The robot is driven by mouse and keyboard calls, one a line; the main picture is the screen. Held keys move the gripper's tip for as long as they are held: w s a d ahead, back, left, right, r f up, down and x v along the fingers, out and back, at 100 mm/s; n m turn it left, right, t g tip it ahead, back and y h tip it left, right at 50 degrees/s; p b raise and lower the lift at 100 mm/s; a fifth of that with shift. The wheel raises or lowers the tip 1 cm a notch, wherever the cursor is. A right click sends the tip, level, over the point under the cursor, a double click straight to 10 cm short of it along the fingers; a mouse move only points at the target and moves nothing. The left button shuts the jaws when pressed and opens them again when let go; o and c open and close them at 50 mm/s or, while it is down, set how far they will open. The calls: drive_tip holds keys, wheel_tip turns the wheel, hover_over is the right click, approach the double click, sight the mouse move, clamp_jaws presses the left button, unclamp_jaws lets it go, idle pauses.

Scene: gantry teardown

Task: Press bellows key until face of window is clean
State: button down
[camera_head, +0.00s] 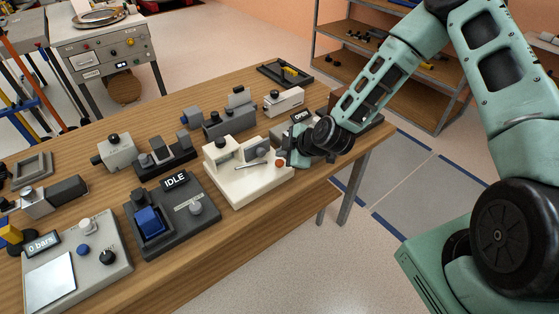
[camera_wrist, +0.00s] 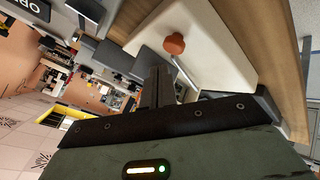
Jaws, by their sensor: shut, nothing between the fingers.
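A cream device (camera_head: 248,180) stands on the bench near its right end. It carries a small upright housing with a pale window face (camera_head: 225,150); whether that face is clean is too small to tell. An orange-red round key (camera_head: 280,163) sits at the device's right side, and a thin metal rod lies across its base. In the wrist view the orange key (camera_wrist: 174,43) stands on the cream base (camera_wrist: 208,45), just beyond my fingers. My gripper (camera_head: 290,159) is shut and empty, close beside the key. I cannot tell whether it touches the key. The window face is not identifiable in the wrist view.
A dark device marked IDLE (camera_head: 175,181) stands left of the cream device. A grey device reading 0 bars (camera_head: 42,244) is at front left. A dark device marked OPEN (camera_head: 299,116) is behind my gripper. Several small fixtures crowd the wooden bench (camera_head: 270,229); its front strip is clear.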

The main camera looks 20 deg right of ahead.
sight(283, 164)
drive_tip(key=shift+r+p, duration=1.2)
drive_tip(key=shift+r, duration=1)
drive_tip(key=s+a+r+m+g, duration=0.1)
drive_tip(key=s+a+r+g, duration=0.2)
drive_tip(key=s+a+r, duration=0.3)
drive_tip(key=s+a+r+m+g, duration=0.1)
drive_tip(key=s+a+r+g, duration=0.15)
drive_tip(key=s+r, duration=0.5)
drive_tip(key=s+r+m+g+h, duration=0.1)
drive_tip(key=s+r, duration=0.3)
drive_tip(key=s, duration=0.5)
drive_tip(key=s+d+r+m+g+h, duration=0.1)
drive_tip(key=s+r+m+h, duration=0.2)
drive_tip(key=s, duration=0.7)
drive_tip(key=shift+d+r+m, duration=0.25)
drive_tip(key=shift+r+m, duration=0.35)
drive_tip(key=shift+r, duration=0.1)
drive_tip(key=shift+w+g, duration=0.1)
drive_tip(key=shift+g, duration=0.15)
